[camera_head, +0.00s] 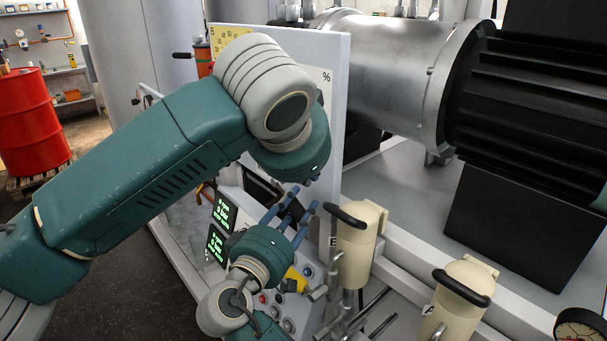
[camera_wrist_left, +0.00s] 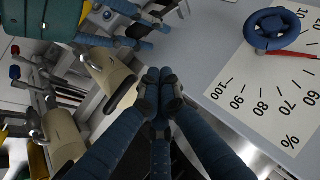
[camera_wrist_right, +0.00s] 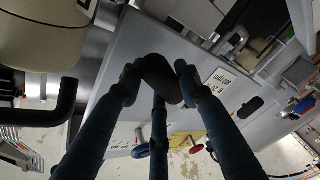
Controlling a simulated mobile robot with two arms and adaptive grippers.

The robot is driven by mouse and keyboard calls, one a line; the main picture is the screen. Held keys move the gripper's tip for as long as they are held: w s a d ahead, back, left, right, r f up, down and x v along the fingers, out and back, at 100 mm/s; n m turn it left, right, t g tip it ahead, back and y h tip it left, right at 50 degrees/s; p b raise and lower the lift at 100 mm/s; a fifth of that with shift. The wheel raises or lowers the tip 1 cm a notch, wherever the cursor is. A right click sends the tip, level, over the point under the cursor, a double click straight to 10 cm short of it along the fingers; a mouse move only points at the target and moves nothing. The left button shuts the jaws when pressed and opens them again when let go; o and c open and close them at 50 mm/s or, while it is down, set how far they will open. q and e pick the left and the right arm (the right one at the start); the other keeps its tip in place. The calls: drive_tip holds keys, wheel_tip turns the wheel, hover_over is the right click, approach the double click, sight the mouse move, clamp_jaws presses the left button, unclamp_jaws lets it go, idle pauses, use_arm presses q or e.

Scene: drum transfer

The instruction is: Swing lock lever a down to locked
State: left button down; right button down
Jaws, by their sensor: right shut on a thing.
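My right gripper (camera_head: 298,212) is in the middle of the head view, its blue fingers beside the nearer panel edge. In the right wrist view its fingertips are closed around a dark, rounded lever grip (camera_wrist_right: 162,78). The letter of this lever cannot be read. Two cream clamp posts with black bar handles stand to the right: one beside the panel (camera_head: 355,245) and one farther right (camera_head: 460,295), with a letter that looks like A.
The upright white panel (camera_head: 338,120) stands close to both hands. A percent scale (camera_wrist_left: 270,90) and blue handwheel (camera_wrist_left: 270,30) show in the left wrist view. A metal cylinder (camera_head: 390,60) and black motor lie behind. A pressure gauge (camera_head: 580,330) is at lower right, a red drum (camera_head: 30,120) far left.

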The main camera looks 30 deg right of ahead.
use_arm(q)
hover_over(302, 213)
drive_tip(key=s, duration=0.2)
wheel_tip(302, 213, down, 4)
drive_tip(key=f, duration=0.1)
use_arm(e)
drive_tip(key=shift+f, duration=0.35)
use_arm(q)
drive_tip(key=shift+w+d+f, duration=0.1)
drive_tip(key=shift+w+f, duration=0.3)
drive_tip(key=shift+f, duration=0.25)
drive_tip(key=shift+w+f, duration=0.4)
drive_tip(key=shift+f, duration=0.2)
drive_tip(key=shift+w+f, duration=0.2)
drive_tip(key=shift+f, duration=0.2)
